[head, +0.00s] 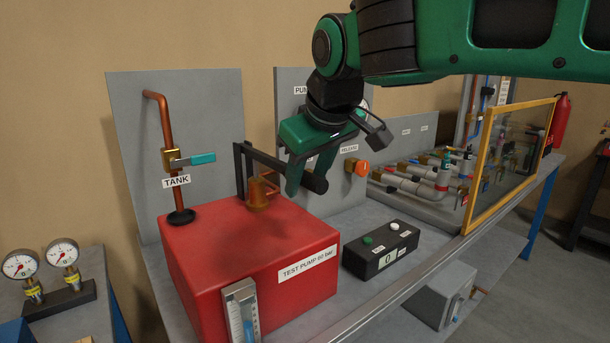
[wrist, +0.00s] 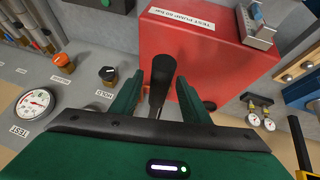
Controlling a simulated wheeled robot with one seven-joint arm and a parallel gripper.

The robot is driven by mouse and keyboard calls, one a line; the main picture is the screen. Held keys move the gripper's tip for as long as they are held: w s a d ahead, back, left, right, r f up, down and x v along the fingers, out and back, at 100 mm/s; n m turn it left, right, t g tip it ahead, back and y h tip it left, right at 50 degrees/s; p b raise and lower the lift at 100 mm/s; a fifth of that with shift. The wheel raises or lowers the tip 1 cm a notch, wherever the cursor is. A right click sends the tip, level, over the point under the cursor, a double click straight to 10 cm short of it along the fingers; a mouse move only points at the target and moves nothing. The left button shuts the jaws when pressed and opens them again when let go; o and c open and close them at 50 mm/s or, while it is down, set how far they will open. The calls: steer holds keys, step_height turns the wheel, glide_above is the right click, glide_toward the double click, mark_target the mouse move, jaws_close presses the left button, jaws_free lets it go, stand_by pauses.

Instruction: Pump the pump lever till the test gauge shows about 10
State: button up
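The lever handle also shows in the wrist view (wrist: 161,75). My gripper (head: 309,175) is at the handle end. In the wrist view my gripper's two green fingers (wrist: 159,86) stand either side of the handle with visible gaps, so it is open. The test gauge (wrist: 36,103) shows in the wrist view, with a red needle whose value I cannot read. In the head view my gripper mostly hides it.
An orange release knob (head: 361,168) and a black knob (wrist: 107,74) are on the panel near my gripper. A black box with buttons (head: 382,250) shows 0 right of the pump. A yellow-framed clear screen (head: 512,160) stands at right. Two gauges (head: 42,262) sit at far left.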

steer(key=shift+r, duration=0.15)
steer(key=v, duration=1)
steer(key=shift+s+r, duration=0.15)
steer(key=shift+r, duration=0.15)
steer(key=shift+d, duration=0.15)
stand_by(0.8)
